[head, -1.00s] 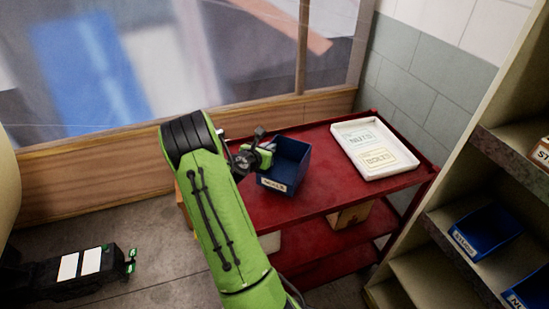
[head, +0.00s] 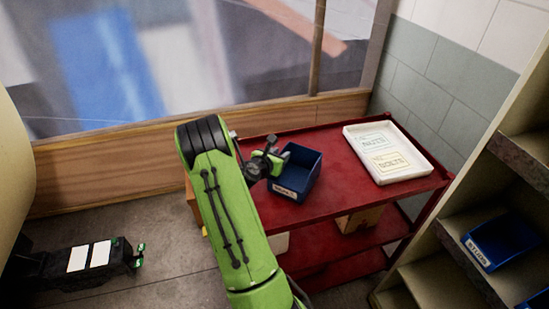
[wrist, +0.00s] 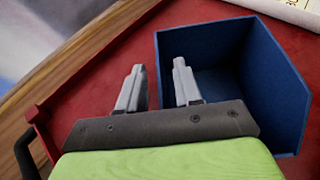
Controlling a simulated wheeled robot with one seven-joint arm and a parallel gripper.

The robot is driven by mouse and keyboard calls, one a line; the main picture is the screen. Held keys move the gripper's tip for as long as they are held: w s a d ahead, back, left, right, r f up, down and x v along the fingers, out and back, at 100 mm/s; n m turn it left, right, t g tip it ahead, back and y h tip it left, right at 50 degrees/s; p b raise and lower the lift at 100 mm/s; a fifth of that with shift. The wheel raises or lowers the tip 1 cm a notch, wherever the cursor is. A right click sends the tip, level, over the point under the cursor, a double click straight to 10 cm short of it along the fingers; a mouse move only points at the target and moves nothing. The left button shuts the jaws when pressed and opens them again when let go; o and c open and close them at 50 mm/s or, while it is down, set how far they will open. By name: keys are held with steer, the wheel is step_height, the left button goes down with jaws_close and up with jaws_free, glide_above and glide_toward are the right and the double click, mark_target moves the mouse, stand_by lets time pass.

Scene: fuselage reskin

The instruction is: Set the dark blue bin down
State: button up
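The dark blue bin (head: 297,174), with a white label on its front, rests on the red cart's top (head: 327,207). In the wrist view the bin (wrist: 275,75) fills the right side and looks empty where I can see inside. My gripper (wrist: 159,65) is open, with its two grey fingers apart on either side of the bin's left wall. The left finger is outside the bin and the right finger is over its inside. A gap shows between the fingers and the wall. In the head view my gripper (head: 277,163) is at the bin's left side, its fingertips unclear.
A white tray (head: 432,168) with nuts and bolts labels lies right of the bin on the cart. Shelving (head: 450,235) with another blue bin (head: 503,237) stands at right. A cardboard-coloured box (head: 360,218) sits on the cart's lower shelf. Bare cart top separates bin and tray.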

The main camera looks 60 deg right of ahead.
steer(key=w+a+r+m+t+y, duration=0.1)
steer(key=a+r+m+t+y, duration=0.15)
steer(key=a+r+m, duration=0.75)
steer(key=w+a+r+m+t+y, duration=0.1)
steer(key=a+r+m+y, duration=0.2)
steer(key=a, duration=1.5)
steer(key=s+a+r+m+t+y, duration=0.1)
steer(key=s+a+y, duration=0.3)
steer(key=a, duration=0.5)
steer(key=s+a+r+m+t+y, duration=0.1)
steer(key=s+a+r+m+y, duration=0.3)
steer(key=a, duration=0.6)
steer(key=shift+s+a+r+p, duration=0.15)
steer(key=shift+s+r+p, duration=0.2)
steer(key=shift+s, duration=0.75)
